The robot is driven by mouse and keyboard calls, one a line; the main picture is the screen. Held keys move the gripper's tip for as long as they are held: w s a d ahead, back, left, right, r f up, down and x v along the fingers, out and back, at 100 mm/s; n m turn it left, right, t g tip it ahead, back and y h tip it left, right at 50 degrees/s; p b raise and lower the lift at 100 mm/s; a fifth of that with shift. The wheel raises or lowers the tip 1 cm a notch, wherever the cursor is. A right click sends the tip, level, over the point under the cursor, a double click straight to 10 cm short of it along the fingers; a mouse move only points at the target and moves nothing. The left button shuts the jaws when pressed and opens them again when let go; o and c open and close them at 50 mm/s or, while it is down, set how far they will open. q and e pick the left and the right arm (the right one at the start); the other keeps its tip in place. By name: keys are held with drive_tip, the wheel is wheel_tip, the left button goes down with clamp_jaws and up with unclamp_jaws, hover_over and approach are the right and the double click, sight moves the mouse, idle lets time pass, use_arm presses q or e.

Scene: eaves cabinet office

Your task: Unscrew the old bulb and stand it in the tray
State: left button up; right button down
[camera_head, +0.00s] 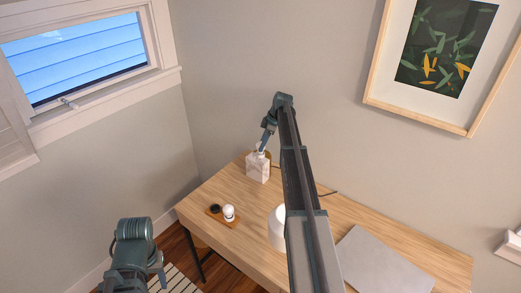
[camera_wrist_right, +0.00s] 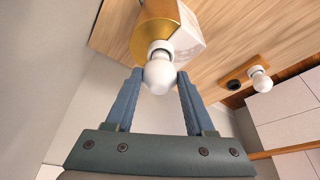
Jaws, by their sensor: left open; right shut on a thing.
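The old bulb (camera_wrist_right: 158,76) is a white globe with a white collar, in front of the round brass part of the lamp (camera_wrist_right: 150,35). My right gripper (camera_wrist_right: 156,78) is shut on it, one finger on each side. In the head view the right gripper (camera_head: 263,141) is above the lamp's pale marble block (camera_head: 257,171), and the bulb is hard to make out. The small wooden tray (camera_head: 232,223) holds another white bulb (camera_head: 229,212) beside a dark round recess (camera_head: 214,208). My left gripper (camera_head: 136,282) is open, low at the left, away from the desk.
The wooden desk (camera_head: 215,188) stands against the wall. A white rounded object (camera_head: 276,230) is partly hidden by my right arm. A flat grey panel (camera_head: 380,262) lies on the desk at right. A dark cord (camera_head: 328,193) runs behind. Desk around the tray is clear.

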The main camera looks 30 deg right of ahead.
drive_tip(key=shift+n, duration=0.3)
drive_tip(key=shift+c, duration=0.9)
unclamp_jaws()
drive_tip(key=m, duration=0.2)
drive_tip(key=shift+s+a+m+t, duration=0.2)
drive_tip(key=shift+m+t, duration=0.1)
drive_tip(key=shift+m, duration=0.1)
drive_tip(key=m+h, duration=0.1)
drive_tip(key=m, duration=0.1)
drive_tip(key=shift+a+m+t, duration=0.15)
drive_tip(key=shift+m+t, duration=0.15)
drive_tip(key=m+h, duration=0.1)
drive_tip(key=m, duration=0.2)
drive_tip(key=shift+a+m+t, duration=0.1)
drive_tip(key=shift+m+t, duration=0.2)
drive_tip(key=shift+m, duration=0.1)
drive_tip(key=m+h, duration=0.1)
drive_tip(key=m, duration=0.2)
drive_tip(key=shift+a+m+h, duration=0.15)
drive_tip(key=shift+m+h, duration=0.15)
drive_tip(key=m+h, duration=0.1)
drive_tip(key=m, duration=0.2)
